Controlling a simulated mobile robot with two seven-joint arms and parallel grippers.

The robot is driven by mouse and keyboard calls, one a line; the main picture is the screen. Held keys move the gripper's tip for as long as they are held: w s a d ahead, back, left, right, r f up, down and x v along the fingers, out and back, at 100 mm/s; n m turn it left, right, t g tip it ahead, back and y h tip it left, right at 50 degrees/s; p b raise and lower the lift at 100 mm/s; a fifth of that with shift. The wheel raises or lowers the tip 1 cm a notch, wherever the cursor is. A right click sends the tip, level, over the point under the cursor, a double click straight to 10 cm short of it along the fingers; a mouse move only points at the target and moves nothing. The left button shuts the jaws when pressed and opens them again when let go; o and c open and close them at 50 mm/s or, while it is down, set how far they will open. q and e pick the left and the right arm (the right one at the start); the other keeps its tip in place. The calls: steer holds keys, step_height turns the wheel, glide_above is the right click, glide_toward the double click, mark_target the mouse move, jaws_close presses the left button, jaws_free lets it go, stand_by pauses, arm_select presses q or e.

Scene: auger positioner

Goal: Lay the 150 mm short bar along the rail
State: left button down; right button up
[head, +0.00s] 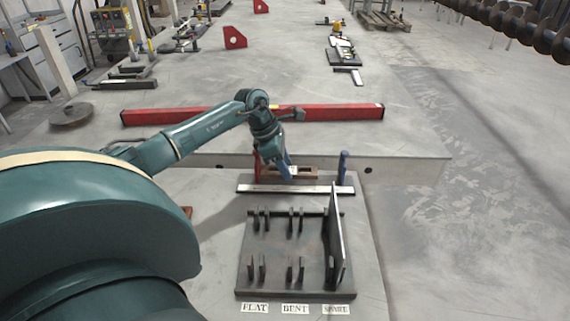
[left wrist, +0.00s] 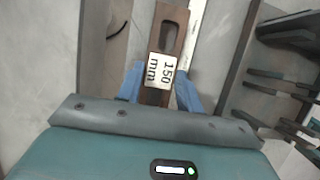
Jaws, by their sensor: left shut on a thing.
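The 150 mm short bar is a brown bar with a slot and a white "150 mm" label; it shows in the left wrist view (left wrist: 179,18) and, partly hidden, in the head view (head: 304,173). My left gripper (head: 286,172) is shut on it, with a blue finger on each side of the bar in the left wrist view (left wrist: 160,92). The rail, a pale strip (head: 300,189), lies just on the near side of the bar, roughly parallel to it. Whether the bar rests on the surface or hangs just above it, I cannot tell. My right gripper is not in view.
A dark rack (head: 272,272) with upright pegs and a tall plate stands nearer, before labels FLAT, BENT and SPARE. A blue post (head: 343,166) stands near the rail's right end. A long red beam (head: 330,113) lies farther back. Bare surface lies left of the rack.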

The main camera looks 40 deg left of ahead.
arm_select(q)
steer(key=c, duration=0.9)
jaws_free()
steer(key=shift+s+f, duration=0.1)
steer(key=shift+f, duration=0.1)
steer(key=shift+r+p, duration=0.25)
steer(key=shift+p, duration=0.05)
steer(key=v, duration=1.2)
steer(key=shift+r, duration=0.5)
steer(key=shift+d+f, duration=0.1)
steer(key=shift+d, duration=0.05)
